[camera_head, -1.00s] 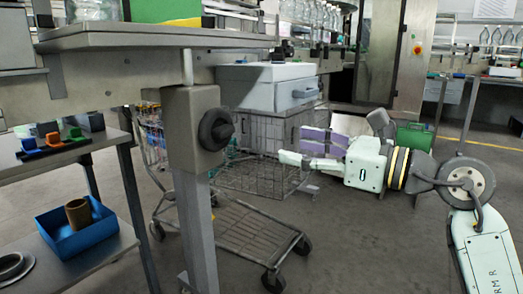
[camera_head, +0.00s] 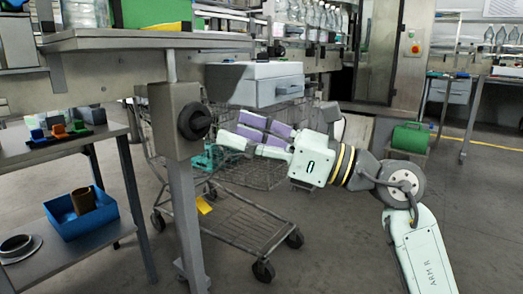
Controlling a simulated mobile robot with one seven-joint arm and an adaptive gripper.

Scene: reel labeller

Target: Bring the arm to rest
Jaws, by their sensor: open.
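My arm (camera_head: 408,222) reaches in from the lower right of the head view, with its white links bent at a dark joint. My gripper (camera_head: 232,130) points left, with pale fingertips and purple finger sides. Its fingers are apart, and I see nothing between them. It is in front of the shopping cart and the grey drawer box in the picture, clear of the table post on its left.
A wire shopping cart (camera_head: 245,222) stands on the floor below my gripper. A metal table (camera_head: 150,42) with a post and black knob (camera_head: 194,121) is on the left. A shelf holds a blue bin (camera_head: 85,226) with a brown cylinder (camera_head: 83,200). Open floor lies at front centre.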

